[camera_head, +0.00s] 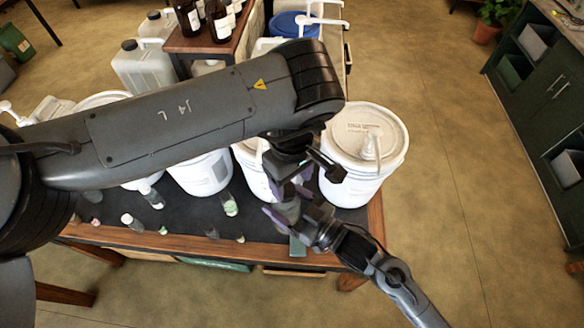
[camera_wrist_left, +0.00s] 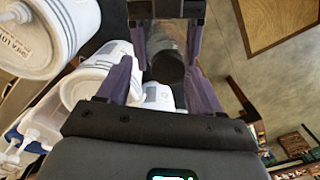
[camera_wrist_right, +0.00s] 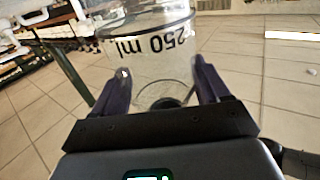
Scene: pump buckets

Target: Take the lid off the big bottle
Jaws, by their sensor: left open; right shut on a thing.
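The big bottle is clear and marked "250 ml" in the right wrist view (camera_wrist_right: 150,62), where the print appears upside down. My right gripper (camera_head: 290,203) is shut on it and holds it near the table's front edge. In the left wrist view, the bottle (camera_wrist_left: 163,42) lies between the open fingers of my left gripper (camera_wrist_left: 165,88), with a dark round part (camera_wrist_left: 168,68) on it. I cannot tell whether that part is the lid. Whether the left fingers touch anything is unclear. In the head view, my left arm and wrist partly hide the bottle.
White pump buckets (camera_head: 365,140) stand along the dark table (camera_head: 185,215). Several small bottles (camera_head: 230,204) are near its front edge. Brown bottles (camera_head: 219,22) stand on a raised wooden shelf (camera_head: 200,46) behind. A green cabinet (camera_head: 535,85) is at right, with clear floor between.

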